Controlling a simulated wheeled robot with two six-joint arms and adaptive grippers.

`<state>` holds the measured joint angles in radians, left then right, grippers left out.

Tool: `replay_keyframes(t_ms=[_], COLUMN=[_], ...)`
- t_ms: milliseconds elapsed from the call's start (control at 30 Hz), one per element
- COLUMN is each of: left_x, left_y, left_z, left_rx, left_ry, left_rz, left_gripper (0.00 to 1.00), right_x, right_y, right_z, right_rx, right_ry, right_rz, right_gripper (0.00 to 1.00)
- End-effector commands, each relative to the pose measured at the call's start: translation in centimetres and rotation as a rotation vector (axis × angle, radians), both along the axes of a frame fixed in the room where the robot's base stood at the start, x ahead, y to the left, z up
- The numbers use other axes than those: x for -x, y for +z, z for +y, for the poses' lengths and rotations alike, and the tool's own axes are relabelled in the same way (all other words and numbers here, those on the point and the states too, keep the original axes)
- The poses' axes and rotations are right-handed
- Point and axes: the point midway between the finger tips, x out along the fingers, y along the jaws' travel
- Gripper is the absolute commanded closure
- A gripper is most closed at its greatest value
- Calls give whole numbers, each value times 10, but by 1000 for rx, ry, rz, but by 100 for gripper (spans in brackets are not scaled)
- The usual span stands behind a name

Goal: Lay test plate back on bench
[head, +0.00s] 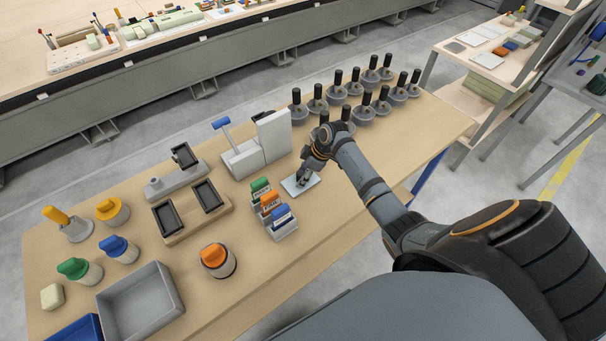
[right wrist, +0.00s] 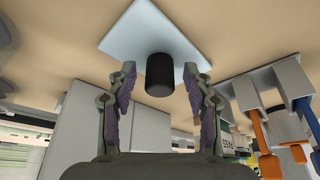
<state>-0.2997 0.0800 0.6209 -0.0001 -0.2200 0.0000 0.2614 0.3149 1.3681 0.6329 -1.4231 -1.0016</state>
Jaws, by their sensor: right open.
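The test plate (head: 292,187) is a thin, pale square lying on the wooden bench (head: 330,215), right of the card holder. In the right wrist view the plate (right wrist: 135,38) has a black upright knob (right wrist: 159,75) at its middle. My right gripper (head: 303,178) is above the plate. Its two fingers (right wrist: 159,85) are open, one on either side of the knob, with gaps visible between them and it. In the head view my gripper hides the knob and part of the plate. My left gripper is not in view.
A card holder (head: 284,228) with green, orange and blue-topped cards stands close left of the plate. A grey-white device (head: 272,137) with a blue lever stands behind it. Several black-handled weights (head: 317,104) fill the back right. Bench in front of the plate is clear.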

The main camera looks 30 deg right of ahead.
Motion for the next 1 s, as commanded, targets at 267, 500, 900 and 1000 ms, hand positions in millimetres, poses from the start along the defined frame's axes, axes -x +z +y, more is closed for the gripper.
replay_keyframes(t_ms=[267, 500, 900, 1000], left_x=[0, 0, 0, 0], left_y=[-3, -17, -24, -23], left_z=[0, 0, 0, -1], left_rx=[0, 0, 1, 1], left_ry=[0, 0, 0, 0], left_rz=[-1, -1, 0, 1], left_gripper=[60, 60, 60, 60], right_x=[3, 17, 28, 28], right_y=[17, 70, 114, 114], right_z=[-7, -25, -37, -37], right_rx=[4, 7, -1, -1], right_ry=[0, 2, 0, 0], right_rz=[-4, -4, 1, 0], right_gripper=[49, 49, 49, 49])
